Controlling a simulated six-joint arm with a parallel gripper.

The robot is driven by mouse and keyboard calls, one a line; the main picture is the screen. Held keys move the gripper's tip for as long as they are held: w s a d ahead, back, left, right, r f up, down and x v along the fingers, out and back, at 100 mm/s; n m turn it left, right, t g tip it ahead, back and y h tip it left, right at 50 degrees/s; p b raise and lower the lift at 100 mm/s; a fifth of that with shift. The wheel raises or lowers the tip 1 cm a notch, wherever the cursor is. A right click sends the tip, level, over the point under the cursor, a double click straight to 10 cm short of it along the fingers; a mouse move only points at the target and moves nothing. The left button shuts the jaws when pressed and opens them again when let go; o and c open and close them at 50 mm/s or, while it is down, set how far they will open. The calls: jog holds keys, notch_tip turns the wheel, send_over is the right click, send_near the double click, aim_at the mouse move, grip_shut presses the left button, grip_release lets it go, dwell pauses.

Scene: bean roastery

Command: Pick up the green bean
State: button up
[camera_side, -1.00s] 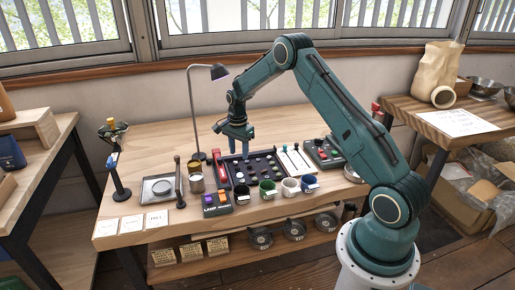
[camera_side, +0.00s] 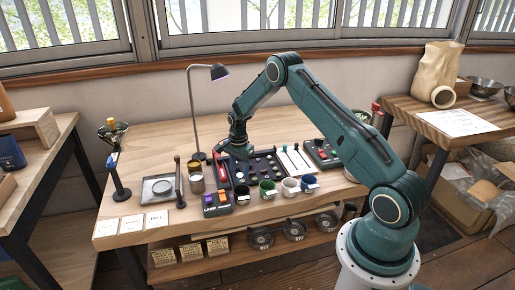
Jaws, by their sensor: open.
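A dark sorting tray (camera_side: 283,174) lies in the middle of the wooden bench and holds several small beans in rows. The beans are too small in this view for me to tell which one is green. My gripper (camera_side: 238,157) points down low over the back left part of the tray, open. Its fingers are small and dark here, and I cannot tell whether they touch a bean. The gripper hides part of the tray beneath it.
A row of small cups, one of them green (camera_side: 267,190), stands in front of the tray. A desk lamp (camera_side: 193,110) rises behind left of my gripper. A metal canister (camera_side: 196,184) stands left of the tray.

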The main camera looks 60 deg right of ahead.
jog(key=shift+f, duration=0.8)
grip_shut()
